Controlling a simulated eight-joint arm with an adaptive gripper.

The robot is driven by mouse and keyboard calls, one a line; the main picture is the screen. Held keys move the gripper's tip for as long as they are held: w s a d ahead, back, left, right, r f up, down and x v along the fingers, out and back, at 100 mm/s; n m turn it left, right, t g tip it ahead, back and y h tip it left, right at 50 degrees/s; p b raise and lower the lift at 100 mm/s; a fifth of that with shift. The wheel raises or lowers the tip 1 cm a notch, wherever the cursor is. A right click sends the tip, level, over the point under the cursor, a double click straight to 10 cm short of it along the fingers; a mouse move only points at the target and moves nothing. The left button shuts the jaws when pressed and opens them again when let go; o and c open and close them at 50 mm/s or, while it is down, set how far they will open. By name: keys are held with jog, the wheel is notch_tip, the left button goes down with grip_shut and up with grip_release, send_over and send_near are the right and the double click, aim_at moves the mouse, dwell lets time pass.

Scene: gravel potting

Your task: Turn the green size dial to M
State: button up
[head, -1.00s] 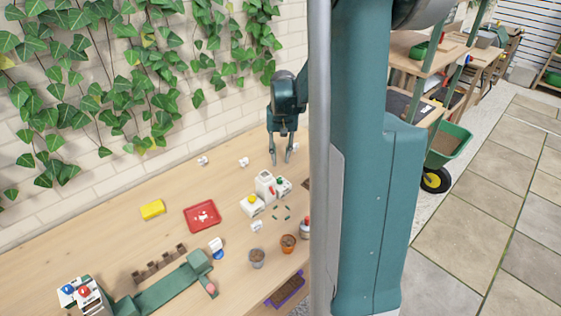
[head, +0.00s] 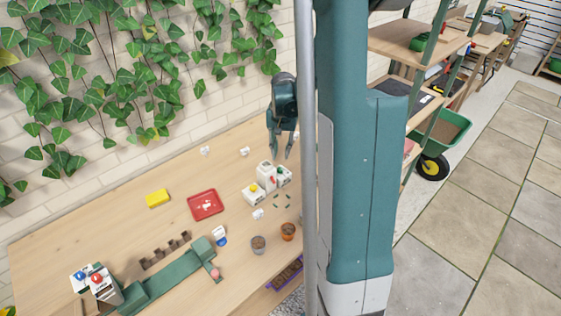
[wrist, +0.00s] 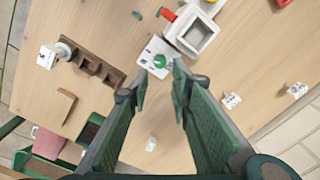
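The green size dial (wrist: 159,61) is a small round knob on a white plate marked with small dark print, beside a larger white box (wrist: 193,34). The print is too small to read, so I cannot tell the dial's setting. In the head view the green dial (head: 280,171) shows small at the right of the white box (head: 266,174). My gripper (wrist: 158,80) is open and empty, its fingers pointing toward the dial. In the head view my gripper (head: 281,155) hangs above and just behind the dial, apart from it.
A white unit with a yellow dial (head: 254,194) stands left of the box, and a red lever (wrist: 166,14) is on the box. Small white labelled pieces (wrist: 232,100) lie around.

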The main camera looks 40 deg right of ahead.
aim_at(280, 168)
jog(key=shift+f+m+p, duration=0.35)
jog(key=shift+f+m, duration=0.05)
jog(key=shift+f, duration=0.05)
jog(key=shift+f, duration=0.1)
jog(key=shift+a+f+b, duration=0.1)
jog(key=shift+f+b, duration=0.2)
jog(key=shift+f, duration=3.5)
jog(key=shift+c, duration=0.6)
jog(key=c, duration=0.5)
